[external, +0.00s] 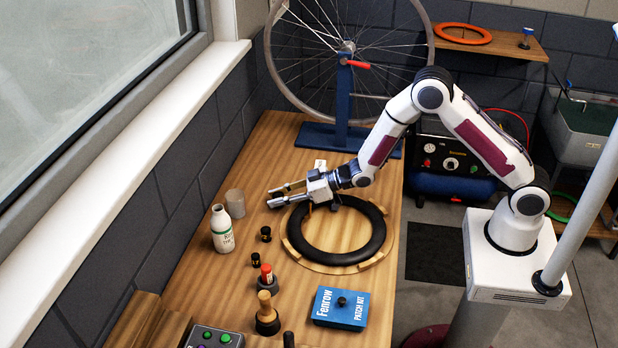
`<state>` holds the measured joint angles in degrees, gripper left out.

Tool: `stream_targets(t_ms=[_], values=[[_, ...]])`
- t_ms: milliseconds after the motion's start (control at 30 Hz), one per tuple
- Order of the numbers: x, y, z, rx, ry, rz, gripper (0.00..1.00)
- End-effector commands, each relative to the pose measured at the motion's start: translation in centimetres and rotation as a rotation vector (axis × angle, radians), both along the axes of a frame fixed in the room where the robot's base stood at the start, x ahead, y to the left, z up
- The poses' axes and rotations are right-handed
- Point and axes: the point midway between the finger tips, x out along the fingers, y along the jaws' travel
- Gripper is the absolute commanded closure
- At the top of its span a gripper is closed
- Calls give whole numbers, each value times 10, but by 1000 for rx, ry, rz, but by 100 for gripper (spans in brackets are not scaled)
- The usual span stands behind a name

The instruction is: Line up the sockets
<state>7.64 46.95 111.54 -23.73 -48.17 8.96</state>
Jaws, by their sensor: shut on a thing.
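One small black socket (266,234) stands on the wooden bench right of the white bottle. A second small black socket (256,259) stands a little in front of it, apart from it. Another small black piece, socket-like, (342,301) sits on the blue patch kit box. My gripper (272,196) is above the bench, left of the black tyre ring, with its fingers pointing left. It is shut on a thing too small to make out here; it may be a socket. The gripper is behind the two standing sockets, apart from them.
A white bottle (222,229) and a clear cup (235,203) stand near the window wall. A black tyre ring (378,237), a red-topped piece (266,274), a wooden-knobbed tool (267,313), a blue patch kit box (325,310) and a wheel stand (343,110) also occupy the bench.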

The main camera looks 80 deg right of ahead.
Motion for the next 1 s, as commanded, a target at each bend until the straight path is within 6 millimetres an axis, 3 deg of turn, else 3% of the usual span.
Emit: stream_targets(t_ms=[33, 600, 633, 700, 1000], values=[[-3, 0, -15, -4, 19, 2, 100], [-3, 0, -18, -4, 16, 3, 100], [-3, 0, -18, -4, 16, 3, 71], [-3, 0, -18, -4, 16, 3, 57], [-3, 0, -18, -5, 18, 3, 57]])
